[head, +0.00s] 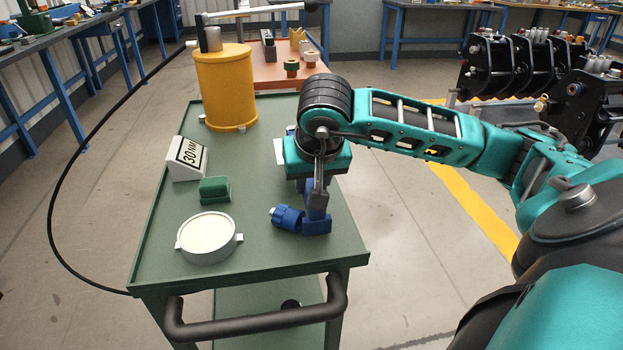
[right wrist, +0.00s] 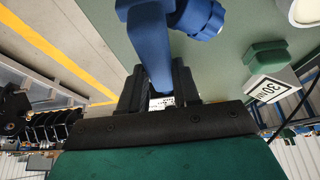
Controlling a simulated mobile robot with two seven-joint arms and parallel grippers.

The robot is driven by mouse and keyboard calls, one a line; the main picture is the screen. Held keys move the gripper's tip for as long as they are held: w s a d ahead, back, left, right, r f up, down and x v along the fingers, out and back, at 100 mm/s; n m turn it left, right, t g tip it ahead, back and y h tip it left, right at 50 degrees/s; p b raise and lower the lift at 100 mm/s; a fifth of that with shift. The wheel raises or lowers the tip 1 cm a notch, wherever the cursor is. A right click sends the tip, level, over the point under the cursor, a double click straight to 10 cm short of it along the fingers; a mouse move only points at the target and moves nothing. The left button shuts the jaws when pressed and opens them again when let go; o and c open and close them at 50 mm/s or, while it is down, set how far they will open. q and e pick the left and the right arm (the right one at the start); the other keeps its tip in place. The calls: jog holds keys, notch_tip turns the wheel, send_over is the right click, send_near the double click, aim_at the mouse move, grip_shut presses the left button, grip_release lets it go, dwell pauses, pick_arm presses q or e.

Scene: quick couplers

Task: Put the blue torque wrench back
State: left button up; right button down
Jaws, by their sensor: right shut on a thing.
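The blue torque wrench (head: 317,225) is at the right side of the green cart top, near its front edge. It has a blue bar and a ribbed blue knob with a pale tip pointing left. My right gripper (head: 318,190) comes down from above and is shut on the bar. In the right wrist view the bar of the wrench (right wrist: 149,45) runs between the fingers of the gripper (right wrist: 158,92), with the knob to the right. I cannot tell whether the wrench touches the cart top. My left gripper is not in view.
The green cart (head: 255,215) carries a white round dish (head: 208,238), a green block (head: 214,190), a "30 NM" sign (head: 187,159) and a yellow cylinder (head: 226,88). A black handle (head: 255,320) crosses its front. An orange-topped table (head: 275,75) stands behind. The cart's middle is clear.

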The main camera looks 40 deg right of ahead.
jog(key=shift+f, duration=0.15)
jog(key=c, duration=1.2)
grip_release()
jog(key=o, duration=0.5)
jog(key=shift+c, duration=0.2)
jog(key=shift+s+f, duration=0.1)
jog(key=p+v, duration=0.3)
jog(key=v, duration=1)
